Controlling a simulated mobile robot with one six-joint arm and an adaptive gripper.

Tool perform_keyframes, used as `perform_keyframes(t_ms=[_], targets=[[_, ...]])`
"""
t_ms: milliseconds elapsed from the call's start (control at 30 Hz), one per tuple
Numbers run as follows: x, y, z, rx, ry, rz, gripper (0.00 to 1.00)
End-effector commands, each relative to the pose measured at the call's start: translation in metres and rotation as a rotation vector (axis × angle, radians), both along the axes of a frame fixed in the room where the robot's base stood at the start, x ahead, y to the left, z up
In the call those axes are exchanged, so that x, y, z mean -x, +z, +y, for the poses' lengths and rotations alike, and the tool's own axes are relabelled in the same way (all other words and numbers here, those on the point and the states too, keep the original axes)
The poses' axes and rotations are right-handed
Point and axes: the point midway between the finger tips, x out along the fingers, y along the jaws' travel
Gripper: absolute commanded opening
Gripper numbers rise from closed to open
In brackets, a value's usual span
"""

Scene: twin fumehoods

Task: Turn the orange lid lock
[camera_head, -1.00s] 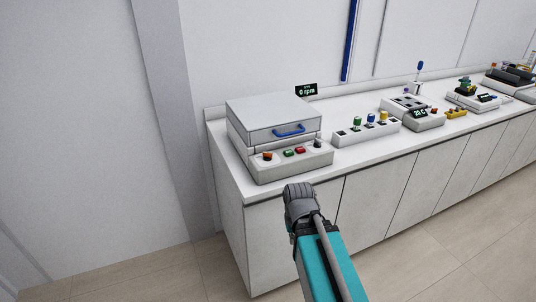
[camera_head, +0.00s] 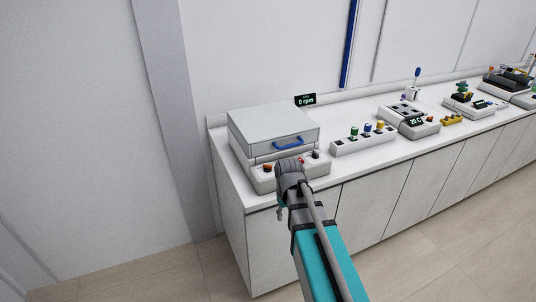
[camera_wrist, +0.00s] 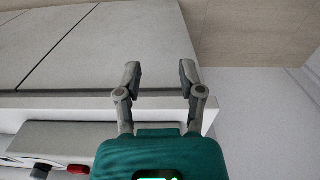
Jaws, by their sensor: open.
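The orange lid lock (camera_head: 267,168) is a small orange knob at the left end of the front panel of a white lidded box, the centrifuge (camera_head: 272,126). Its lid looks closed and has a blue handle (camera_head: 289,142). In the head view my arm's end is just right of the orange knob, apart from it, and covers part of the panel. My gripper (camera_wrist: 159,72) is open and empty in the wrist view, its fingers over the bench's front edge. The orange knob is not visible in the wrist view.
A red button (camera_head: 301,161) and a dark knob (camera_head: 316,154) sit further right on the panel. A display (camera_head: 305,100) reads 0 rpm. A rack with coloured caps (camera_head: 363,139) stands to the right. The bench front strip (camera_head: 238,191) is clear.

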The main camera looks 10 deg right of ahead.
Motion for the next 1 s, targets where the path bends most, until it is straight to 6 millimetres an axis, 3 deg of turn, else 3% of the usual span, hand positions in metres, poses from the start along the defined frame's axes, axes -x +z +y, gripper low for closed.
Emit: perform_keyframes(t_ms=[33,100,1000], targets=[[-0.015,0.019,0.001,0.000,0.031,0.000,0.50],[-0.028,0.032,0.003,0.000,0.079,0.000,0.50],[-0.186,0.187,0.029,0.001,0.674,-0.001,0.50]])
